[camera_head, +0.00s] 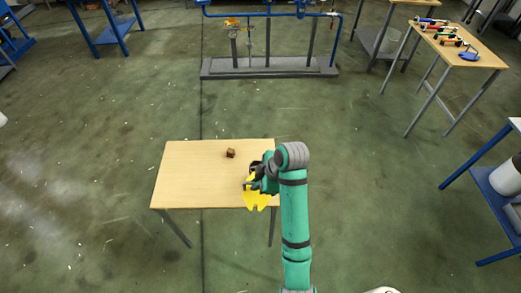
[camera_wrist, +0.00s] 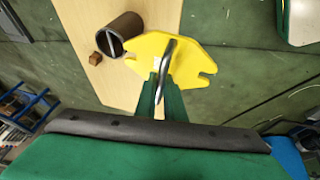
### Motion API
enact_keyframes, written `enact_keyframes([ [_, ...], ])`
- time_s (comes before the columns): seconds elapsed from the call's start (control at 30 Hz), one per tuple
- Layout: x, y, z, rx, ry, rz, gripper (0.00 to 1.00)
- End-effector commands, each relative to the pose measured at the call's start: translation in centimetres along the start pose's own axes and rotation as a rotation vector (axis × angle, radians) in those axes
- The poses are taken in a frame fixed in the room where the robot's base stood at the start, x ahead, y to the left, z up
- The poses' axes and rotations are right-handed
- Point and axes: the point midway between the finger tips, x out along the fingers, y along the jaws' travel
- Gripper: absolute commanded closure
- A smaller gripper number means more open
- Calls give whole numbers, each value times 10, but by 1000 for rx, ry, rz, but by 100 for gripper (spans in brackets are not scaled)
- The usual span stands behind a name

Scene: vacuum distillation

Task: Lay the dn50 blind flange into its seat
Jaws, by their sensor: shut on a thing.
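The blind flange (camera_head: 257,201) is a yellow plate with notched ears, over the front right edge of the small wooden table in the head view. In the wrist view the flange (camera_wrist: 185,57) fills the upper middle, with a grey bar handle (camera_wrist: 167,62) standing from its face. My gripper (camera_wrist: 161,92) is shut on this handle; it also shows in the head view (camera_head: 259,184), partly hidden by my arm. A dark brown open pipe piece (camera_wrist: 125,26) is beside the flange, its rim near or behind the plate's edge. I cannot tell whether it is the seat.
A small brown cube (camera_head: 230,153) lies on the wooden table (camera_head: 190,180), whose left half is otherwise clear. A blue pipe rig (camera_head: 268,68) stands on the floor behind. Another table (camera_head: 485,58) with coloured items stands at the far right, and blue-framed benches stand at the sides.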

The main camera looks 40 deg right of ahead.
Motion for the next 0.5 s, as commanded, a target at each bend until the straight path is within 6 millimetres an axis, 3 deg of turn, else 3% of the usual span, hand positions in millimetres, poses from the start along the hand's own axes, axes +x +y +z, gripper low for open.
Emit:
enact_keyframes([
  [0.37,27,-24,-30,128,-26,56,100],
  [0.5,50,-44,-54,224,-46,93,100],
])
